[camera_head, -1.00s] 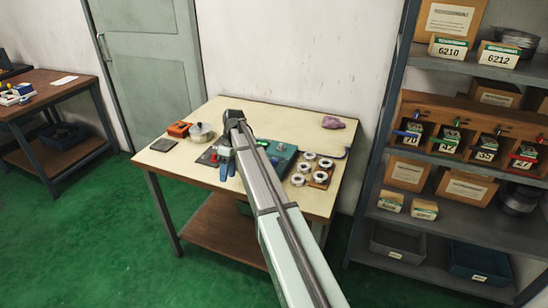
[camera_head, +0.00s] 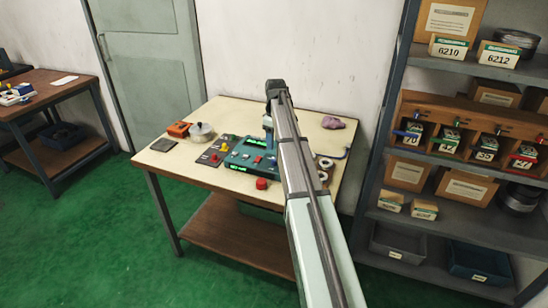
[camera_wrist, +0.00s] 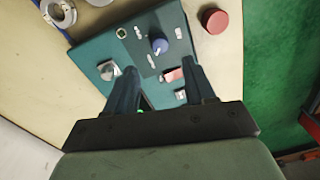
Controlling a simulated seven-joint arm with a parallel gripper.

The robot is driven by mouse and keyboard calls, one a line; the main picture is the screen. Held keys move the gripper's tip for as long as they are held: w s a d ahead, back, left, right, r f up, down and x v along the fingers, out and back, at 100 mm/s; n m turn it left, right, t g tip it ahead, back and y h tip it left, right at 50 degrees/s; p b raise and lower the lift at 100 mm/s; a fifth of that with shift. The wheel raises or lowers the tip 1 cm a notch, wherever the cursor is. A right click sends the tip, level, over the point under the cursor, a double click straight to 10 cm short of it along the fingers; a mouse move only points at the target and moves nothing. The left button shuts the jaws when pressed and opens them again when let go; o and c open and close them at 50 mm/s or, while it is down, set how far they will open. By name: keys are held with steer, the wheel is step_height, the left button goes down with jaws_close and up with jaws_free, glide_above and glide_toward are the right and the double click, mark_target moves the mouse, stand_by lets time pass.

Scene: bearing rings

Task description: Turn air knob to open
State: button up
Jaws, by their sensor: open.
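A teal control panel (camera_head: 240,166) with a green lit display lies on the table; in the wrist view the panel (camera_wrist: 92,48) fills the middle. It carries a round blue knob (camera_wrist: 159,45), a silver knob (camera_wrist: 108,70), a pinkish-red piece (camera_wrist: 172,75) and small white labels. I cannot read which one is the air knob. My gripper (camera_wrist: 160,66) is open, with its two dark fingers apart over the panel. The blue knob shows just beyond the fingertips; nothing is seen held. In the head view my arm hides the panel's right side.
A red cylinder (camera_wrist: 215,20) stands beside the panel near the table's front edge. A dark plate (camera_head: 212,154) with red and yellow knobs, a metal pot (camera_head: 201,132) and an orange box (camera_head: 179,129) are left. White rings (camera_head: 324,163) lie right. A shelf (camera_head: 395,150) stands farther right.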

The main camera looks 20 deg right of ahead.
mark_target(274, 159)
step_height(274, 159, down, 8)
steer(key=shift+a+f, duration=0.1)
steer(key=shift+a, duration=0.05)
steer(key=shift+c, duration=0.5)
jaws_close()
